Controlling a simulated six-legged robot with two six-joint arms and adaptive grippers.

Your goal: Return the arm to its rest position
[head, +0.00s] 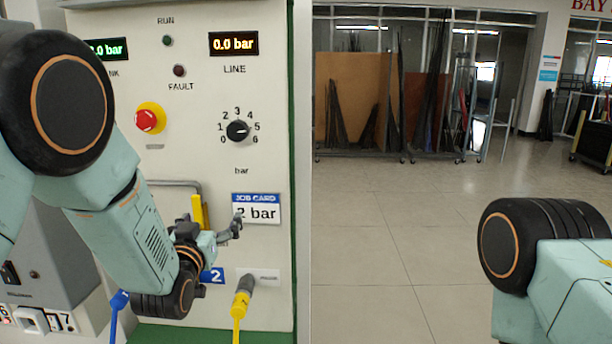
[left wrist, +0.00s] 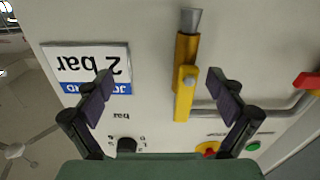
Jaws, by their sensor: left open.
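My left gripper (head: 212,227) is open in front of the panel. In the left wrist view its two fingers (left wrist: 160,88) are spread wide with nothing between their tips. The yellow valve lever (left wrist: 185,78) shows behind the gap, apart from the fingers. In the head view the lever (head: 197,211) stands upright beside a grey pipe, partly hidden by my left gripper. My left arm is bent across the left of the head view. Part of my right arm shows at lower right, but its gripper is out of view.
The panel (head: 275,160) carries a selector knob (head: 237,131), a red emergency button (head: 148,119) and a "2 bar" job card (head: 256,208). The LINE display (head: 233,43) reads 0.0 bar. A yellow hose (head: 240,305) hangs below the left gripper. The floor right of the panel is clear.

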